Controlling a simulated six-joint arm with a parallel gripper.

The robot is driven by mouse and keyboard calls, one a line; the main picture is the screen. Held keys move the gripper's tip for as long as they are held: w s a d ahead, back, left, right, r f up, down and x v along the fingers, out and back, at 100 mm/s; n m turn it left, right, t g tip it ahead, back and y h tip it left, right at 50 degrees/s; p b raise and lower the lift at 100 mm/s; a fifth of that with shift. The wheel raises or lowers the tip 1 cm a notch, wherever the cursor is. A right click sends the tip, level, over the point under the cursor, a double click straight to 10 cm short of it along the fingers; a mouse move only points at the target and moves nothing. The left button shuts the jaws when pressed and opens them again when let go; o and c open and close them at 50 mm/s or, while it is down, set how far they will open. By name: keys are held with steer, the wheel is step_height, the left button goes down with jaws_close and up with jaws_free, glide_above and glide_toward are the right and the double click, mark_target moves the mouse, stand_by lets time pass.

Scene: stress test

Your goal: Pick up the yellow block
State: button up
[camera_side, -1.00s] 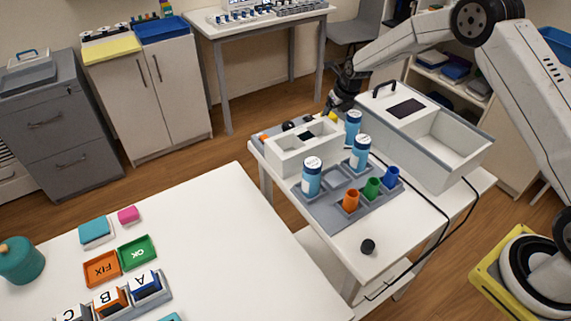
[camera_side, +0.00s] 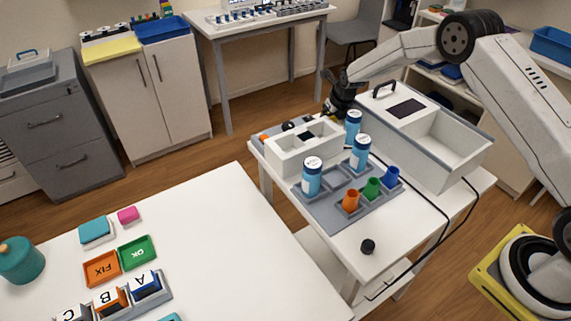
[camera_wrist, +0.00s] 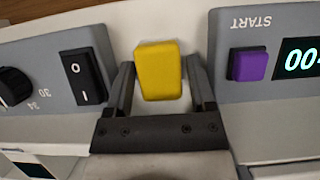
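The yellow block (camera_wrist: 158,70) stands out in the wrist view, between the two fingers of my gripper (camera_wrist: 160,80). One dark finger is on each side of it, with a narrow gap visible on each side, so the gripper looks open around the block. In the side view my gripper (camera_side: 334,108) is low at the far end of the white side table (camera_side: 400,235), behind the white box-shaped unit. There the block is almost wholly hidden by the gripper.
In the wrist view, a panel with a black rocker switch (camera_wrist: 82,78) lies left of the block, and a panel with a purple START button (camera_wrist: 248,65) lies right. In the side view, blue-labelled bottles (camera_side: 353,126) and a large white case (camera_side: 430,135) stand close to the gripper.

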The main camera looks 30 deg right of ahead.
jaws_close()
steer(key=shift+r, duration=5.05)
